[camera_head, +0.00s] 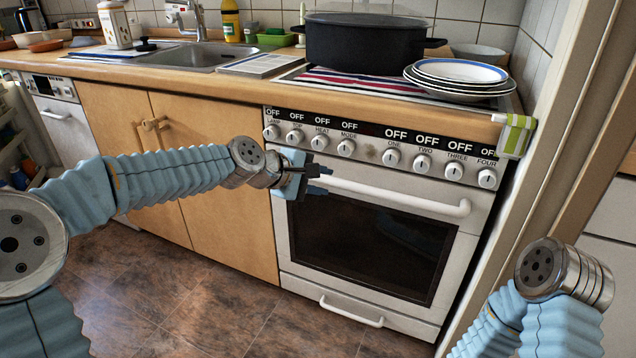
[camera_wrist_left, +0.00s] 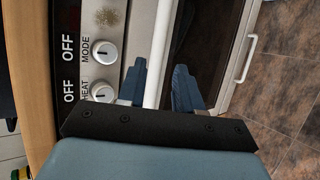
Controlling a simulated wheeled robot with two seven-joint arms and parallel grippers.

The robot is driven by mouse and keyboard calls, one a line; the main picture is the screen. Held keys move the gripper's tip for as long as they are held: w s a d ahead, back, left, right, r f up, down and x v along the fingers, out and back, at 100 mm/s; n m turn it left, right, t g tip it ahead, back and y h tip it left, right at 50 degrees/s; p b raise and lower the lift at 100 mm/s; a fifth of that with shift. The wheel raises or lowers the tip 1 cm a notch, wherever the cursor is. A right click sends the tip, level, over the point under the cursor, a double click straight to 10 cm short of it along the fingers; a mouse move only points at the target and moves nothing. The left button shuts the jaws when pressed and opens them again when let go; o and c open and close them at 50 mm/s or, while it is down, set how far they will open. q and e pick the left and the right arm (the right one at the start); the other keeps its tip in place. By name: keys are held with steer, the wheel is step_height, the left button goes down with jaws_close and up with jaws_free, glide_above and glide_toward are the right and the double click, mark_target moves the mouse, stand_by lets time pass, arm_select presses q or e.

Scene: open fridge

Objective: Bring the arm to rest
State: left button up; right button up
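My left gripper (camera_head: 317,180) is in front of the oven's upper left, close to the left end of the white oven handle (camera_head: 400,194). In the left wrist view, its two dark blue fingers (camera_wrist_left: 160,88) are apart. The handle (camera_wrist_left: 161,50) lines up with the gap between them, and I see no finger closed on it. Whether the handle lies between the fingers or just beyond them I cannot tell. My left arm reaches in from the left. Part of my right arm shows at lower right, but its gripper is out of the picture.
The white oven (camera_head: 365,245) is closed, with knobs above its door. The counter above holds a black pot (camera_head: 365,42), stacked plates (camera_head: 456,78) and a sink (camera_head: 185,58). A striped green cloth (camera_head: 516,136) hangs at the counter's right end. The brown floor (camera_head: 205,300) is clear.

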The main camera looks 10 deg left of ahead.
arm_select(q)
steer(key=shift+s+a+r, duration=0.1)
steer(key=shift+s+a, duration=0.05)
steer(key=shift+s, duration=0.05)
steer(key=s+a+f+m+g+y, duration=0.15)
steer(key=s+f, duration=0.25)
steer(key=f, duration=1)
steer(key=s+d+f+m+g+y, duration=0.1)
steer(key=s+f+m+g, duration=0.2)
steer(key=f, duration=1.1)
steer(key=s+a+f+m+g+y, duration=0.1)
steer(key=s+f+m, duration=0.1)
steer(key=s+f, duration=0.6)
steer(key=s+a+f+m+g, duration=0.2)
steer(key=s+f, duration=0.7)
steer(key=s, duration=0.6)
steer(key=shift+f+m+y, duration=0.3)
steer(key=shift+m+y, duration=0.05)
steer(key=shift+m, duration=0.5)
